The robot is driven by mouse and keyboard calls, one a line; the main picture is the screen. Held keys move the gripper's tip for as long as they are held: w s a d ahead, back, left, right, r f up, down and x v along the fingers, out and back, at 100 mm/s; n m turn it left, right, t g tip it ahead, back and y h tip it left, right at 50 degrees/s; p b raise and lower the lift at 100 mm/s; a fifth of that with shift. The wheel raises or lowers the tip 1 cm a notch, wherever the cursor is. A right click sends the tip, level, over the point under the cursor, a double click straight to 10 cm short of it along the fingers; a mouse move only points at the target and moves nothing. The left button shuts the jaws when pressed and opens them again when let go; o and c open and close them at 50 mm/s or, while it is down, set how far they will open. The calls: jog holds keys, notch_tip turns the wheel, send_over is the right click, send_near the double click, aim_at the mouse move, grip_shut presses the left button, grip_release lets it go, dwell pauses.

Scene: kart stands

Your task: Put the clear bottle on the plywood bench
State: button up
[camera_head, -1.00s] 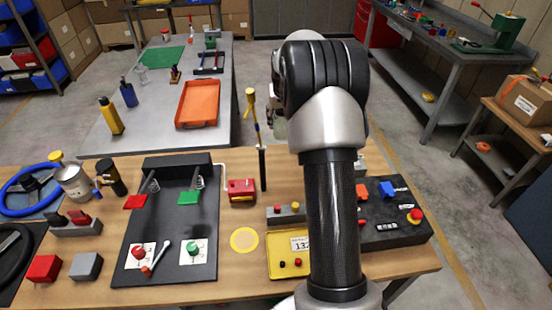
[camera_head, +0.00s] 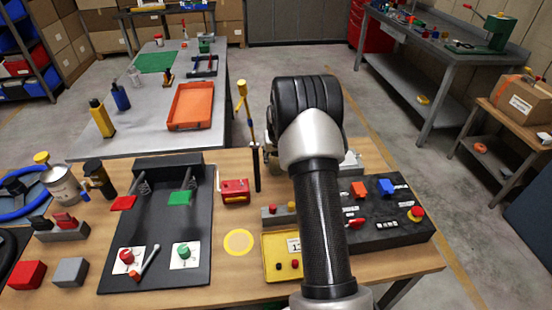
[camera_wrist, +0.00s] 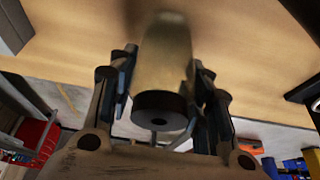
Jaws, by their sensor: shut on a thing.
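In the wrist view a smooth, see-through tan cylinder with a dark round end, which looks like the clear bottle (camera_wrist: 164,58), sits between the fingers of my gripper (camera_wrist: 163,72). The gripper is shut on it. The wooden top of the plywood bench (camera_wrist: 75,30) shows behind it. In the head view the wood-topped bench (camera_head: 228,275) fills the foreground. My arm crosses its right half and hides the bottle and most of the gripper. I cannot tell whether the bottle touches the bench.
A black panel with red and green parts (camera_head: 190,225), a red box (camera_head: 235,190), a yellow tray (camera_head: 272,262) and a black control box (camera_head: 390,232) crowd the bench.

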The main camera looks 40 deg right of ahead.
jog(key=shift+r, duration=0.1)
jog(key=shift+f, duration=0.2)
jog(key=o, duration=1.1)
jog(key=shift+c, duration=0.2)
jog(key=shift+r, duration=0.15)
jog(key=shift+r, duration=0.3)
jog(key=p+v, duration=0.3)
jog(key=v, duration=0.8)
jog(key=shift+s+a+r, duration=0.15)
jog(key=shift+r, duration=0.05)
